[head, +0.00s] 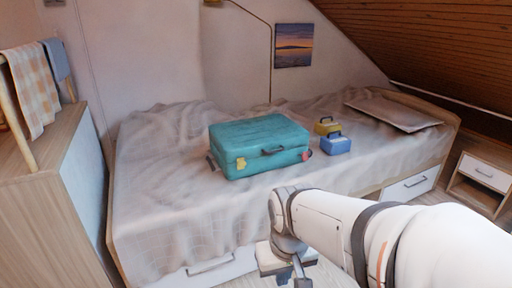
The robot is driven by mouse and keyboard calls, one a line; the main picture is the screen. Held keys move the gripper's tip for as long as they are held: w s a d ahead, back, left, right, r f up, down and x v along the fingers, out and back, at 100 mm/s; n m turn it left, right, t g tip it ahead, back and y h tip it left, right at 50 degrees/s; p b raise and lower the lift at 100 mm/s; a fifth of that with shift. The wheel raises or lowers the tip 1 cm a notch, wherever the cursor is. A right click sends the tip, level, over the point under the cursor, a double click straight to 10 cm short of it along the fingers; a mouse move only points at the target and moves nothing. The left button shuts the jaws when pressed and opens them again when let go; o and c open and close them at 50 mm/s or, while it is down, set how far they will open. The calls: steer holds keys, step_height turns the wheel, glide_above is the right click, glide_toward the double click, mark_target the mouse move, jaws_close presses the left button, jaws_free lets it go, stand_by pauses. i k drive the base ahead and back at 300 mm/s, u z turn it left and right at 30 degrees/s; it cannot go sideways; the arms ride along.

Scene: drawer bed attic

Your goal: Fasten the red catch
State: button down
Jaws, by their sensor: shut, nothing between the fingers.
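A teal suitcase (262,145) lies flat and shut on the bed, its dark handle (272,152) on the side facing me. The red catch (307,154) is at the right end of that side; it is small, and I cannot tell whether it is fastened. A yellow catch (240,163) is at the left end. My gripper (297,281) is at the bottom edge of the view, pointing down in front of the bed. It is shut and empty, well below and apart from the suitcase.
A yellow box (326,127) and a blue box (336,145), both with dark handles, stand just right of the suitcase. The bed (160,225) has drawers below. A wooden cabinet (35,190) stands at left; a sloped ceiling (440,45) is low at right.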

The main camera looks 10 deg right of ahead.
mark_target(305, 156)
steer(key=z, duration=0.3)
steer(key=i, duration=1)
